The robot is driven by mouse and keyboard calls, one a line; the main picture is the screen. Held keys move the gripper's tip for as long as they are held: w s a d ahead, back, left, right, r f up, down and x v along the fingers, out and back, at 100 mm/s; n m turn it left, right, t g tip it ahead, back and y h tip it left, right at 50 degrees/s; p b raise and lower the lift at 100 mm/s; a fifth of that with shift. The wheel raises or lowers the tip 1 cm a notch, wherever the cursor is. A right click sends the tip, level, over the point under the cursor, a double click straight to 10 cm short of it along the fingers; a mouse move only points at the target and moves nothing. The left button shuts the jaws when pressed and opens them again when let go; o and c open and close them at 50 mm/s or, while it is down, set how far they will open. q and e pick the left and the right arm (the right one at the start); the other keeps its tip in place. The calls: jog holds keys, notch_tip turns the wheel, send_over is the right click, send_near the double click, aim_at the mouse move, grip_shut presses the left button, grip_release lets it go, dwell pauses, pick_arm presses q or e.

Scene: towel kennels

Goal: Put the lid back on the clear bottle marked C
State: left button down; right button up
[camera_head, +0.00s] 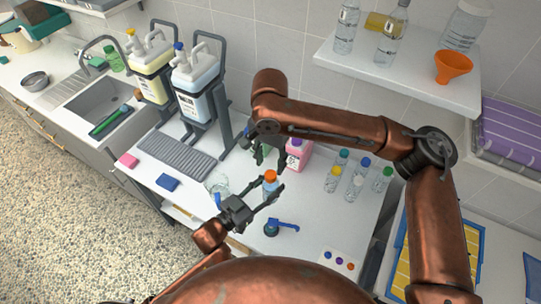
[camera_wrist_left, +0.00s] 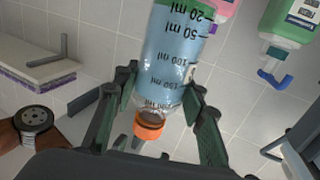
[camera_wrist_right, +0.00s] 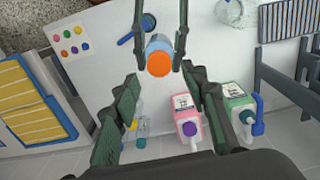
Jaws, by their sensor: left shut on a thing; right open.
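A clear bottle (camera_head: 269,189) with blue liquid and an orange lid (camera_head: 271,175) is in my left gripper (camera_head: 262,199). In the left wrist view the bottle (camera_wrist_left: 172,62) shows ml marks, and the orange lid (camera_wrist_left: 149,126) sits at the end of its clear neck. The letter C is not visible on it. The left fingers are shut around the bottle. In the right wrist view the lid (camera_wrist_right: 159,63) faces the camera. My right gripper (camera_wrist_right: 163,88) is open and empty, its fingers pointing towards the lid and apart from it.
Several small bottles with coloured lids (camera_head: 357,184) stand at right. A pink jug (camera_head: 299,154) stands behind. A blue pump head (camera_head: 281,226) lies in front, near a card with coloured dots (camera_head: 340,262). A glass beaker (camera_head: 218,184) is at left. Above is a shelf (camera_head: 400,85).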

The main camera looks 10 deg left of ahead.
jog(key=n, duration=0.4)
jog(key=shift+r, duration=0.15)
jog(key=n, duration=0.3)
jog(key=shift+r+n, duration=0.1)
jog(key=shift+n, duration=0.3)
jog(key=n, duration=0.3)
jog(key=shift+r+n, duration=0.1)
jog(key=shift+n, duration=0.3)
jog(key=n, duration=0.3)
jog(key=shift+r+n, duration=0.1)
jog(key=shift+n, duration=0.2)
jog(key=n, duration=0.4)
jog(key=shift+r, duration=0.15)
jog(key=n, duration=0.3)
jog(key=shift+n, duration=0.4)
jog(key=n, duration=0.5)
jog(key=shift+r+n, duration=0.25)
jog(key=shift+n, duration=0.05)
jog(key=n, duration=0.3)
jog(key=shift+r+n, duration=0.1)
jog(key=shift+n, duration=0.2)
jog(key=n, duration=0.4)
jog(key=shift+r, duration=0.1)
jog(key=n, duration=0.3)
jog(key=shift+d+r+n, duration=0.1)
jog(key=shift+r+n, duration=0.05)
jog(key=shift+n, duration=0.15)
jog(key=n, duration=0.5)
jog(key=shift+r, duration=0.1)
